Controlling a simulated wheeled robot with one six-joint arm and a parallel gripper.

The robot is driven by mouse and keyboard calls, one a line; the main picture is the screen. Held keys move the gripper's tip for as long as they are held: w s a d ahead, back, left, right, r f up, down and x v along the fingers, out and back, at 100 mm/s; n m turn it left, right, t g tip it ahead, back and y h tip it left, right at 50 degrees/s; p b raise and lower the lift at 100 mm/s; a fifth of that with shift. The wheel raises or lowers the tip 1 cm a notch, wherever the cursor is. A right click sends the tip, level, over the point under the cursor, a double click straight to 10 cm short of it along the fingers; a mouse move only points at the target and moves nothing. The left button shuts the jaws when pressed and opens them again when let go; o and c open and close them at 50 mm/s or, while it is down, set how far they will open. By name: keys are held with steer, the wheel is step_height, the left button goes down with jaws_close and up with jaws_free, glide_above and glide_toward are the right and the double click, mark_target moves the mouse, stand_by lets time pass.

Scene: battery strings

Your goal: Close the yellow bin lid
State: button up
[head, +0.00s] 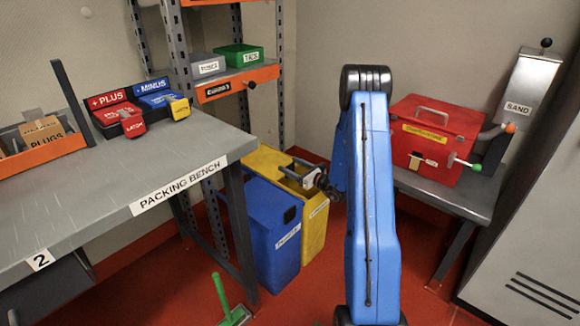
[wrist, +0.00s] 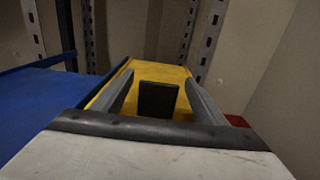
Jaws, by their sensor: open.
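The yellow bin (head: 314,228) stands on the floor beside the packing bench, right of a blue bin. Its yellow top (head: 262,164) shows behind my gripper (head: 290,174), which is over the bin's top end. In the wrist view my gripper (wrist: 160,84) is open and empty, its grey fingers spread over the yellow top (wrist: 172,74). A dark square patch (wrist: 158,98) lies between the fingers. I cannot tell whether the fingers touch the yellow surface, or how far down the lid is. My gripper hides part of the bin's top.
The blue bin (head: 272,232) stands close against the yellow bin's left side. The packing bench (head: 110,175) is at the left and a shelf rack (head: 180,75) behind. A red box (head: 432,140) sits on a grey bench at right. A green-handled brush (head: 222,295) is on the floor.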

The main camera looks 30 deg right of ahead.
steer(key=shift+w+a, duration=0.15)
steer(key=shift+w, duration=0.25)
steer(key=c, duration=1.5)
steer(key=v, duration=1.8)
steer(key=shift+s, duration=0.4)
steer(key=o, duration=1.5)
steer(key=shift+s, duration=0.1)
steer(key=v, duration=1.7)
steer(key=shift+s+d, duration=0.15)
steer(key=shift+d, duration=0.05)
steer(key=shift+r, duration=0.15)
